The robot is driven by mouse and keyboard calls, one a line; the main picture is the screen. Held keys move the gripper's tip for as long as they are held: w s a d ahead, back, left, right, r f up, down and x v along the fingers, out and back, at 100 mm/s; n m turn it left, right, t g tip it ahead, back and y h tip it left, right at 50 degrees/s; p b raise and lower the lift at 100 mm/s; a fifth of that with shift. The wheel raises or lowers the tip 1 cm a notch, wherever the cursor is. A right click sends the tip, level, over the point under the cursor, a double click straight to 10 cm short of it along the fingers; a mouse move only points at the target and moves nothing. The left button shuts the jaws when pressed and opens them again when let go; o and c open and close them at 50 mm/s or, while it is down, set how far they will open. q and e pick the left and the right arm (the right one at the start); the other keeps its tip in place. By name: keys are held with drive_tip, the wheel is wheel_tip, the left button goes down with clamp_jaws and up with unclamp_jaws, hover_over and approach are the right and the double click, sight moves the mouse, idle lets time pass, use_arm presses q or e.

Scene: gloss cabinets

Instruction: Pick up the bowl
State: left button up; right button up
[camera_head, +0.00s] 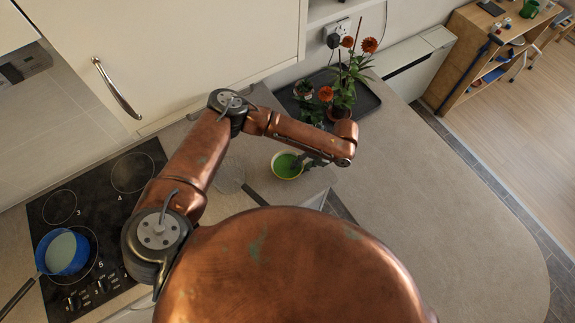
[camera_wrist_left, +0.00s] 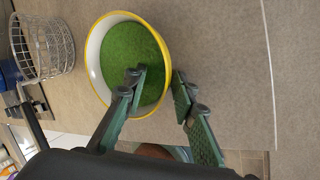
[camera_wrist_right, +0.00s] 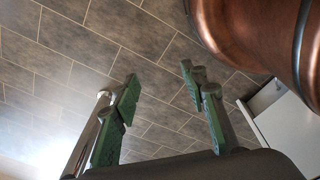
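The bowl (camera_head: 287,166) stands on the counter below my left arm in the head view. It is white with a yellow rim and a green inside, and it also shows in the left wrist view (camera_wrist_left: 96,58). My left gripper (camera_wrist_left: 158,85) is open at the bowl's edge. One finger is over the inside of the bowl and the other is outside the rim, with the wall between them. I cannot tell whether either finger touches it. My right gripper (camera_wrist_right: 160,85) is open and empty above grey floor tiles, out of the head view.
A wire basket (camera_wrist_left: 42,48) stands beside the bowl. A dark tray (camera_head: 366,101) with potted red flowers is behind it. A blue pot (camera_head: 80,251) sits on the black stove (camera_head: 117,202) at left. The counter (camera_head: 430,200) to the right is clear.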

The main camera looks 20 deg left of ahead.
use_arm(q)
drive_tip(key=shift+s+r, duration=0.1)
drive_tip(key=shift+s, duration=0.15)
drive_tip(key=shift+w, duration=0.15)
drive_tip(key=c, duration=0.4)
drive_tip(key=shift+c, duration=0.8)
clamp_jaws()
use_arm(e)
drive_tip(key=shift+s, duration=0.7)
